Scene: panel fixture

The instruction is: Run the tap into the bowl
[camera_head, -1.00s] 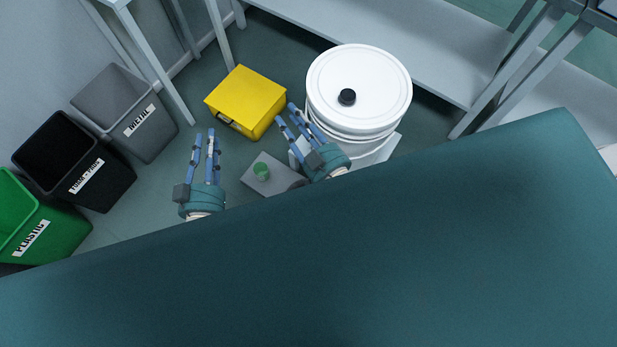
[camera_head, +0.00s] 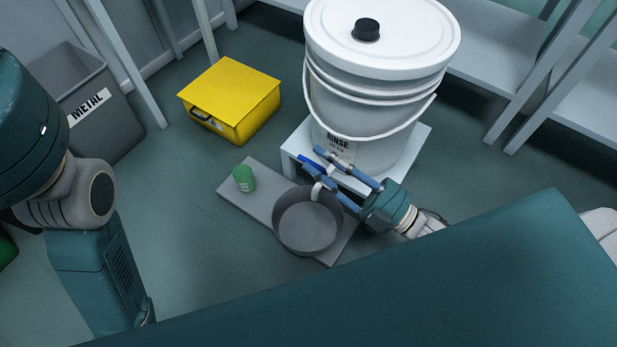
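A white lidded bucket labelled RINSE (camera_head: 385,100) stands on a low white stand (camera_head: 410,152). A tap with a white spout (camera_head: 317,190) and what looks like a bright blue lever (camera_head: 311,164) shows at its lower front. A grey round bowl (camera_head: 307,222) sits on a grey board on the floor, below the spout; its inside looks empty. My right gripper (camera_head: 325,166) reaches in from the right, its blue fingers apart on either side of the tap. Whether they touch the lever cannot be made out. My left arm shows at the left, but its gripper is out of the picture.
A green can (camera_head: 243,178) stands on the grey board (camera_head: 262,193), left of the bowl. A yellow box (camera_head: 232,97) lies behind it. White shelving legs stand at right. Floor left of the board is clear.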

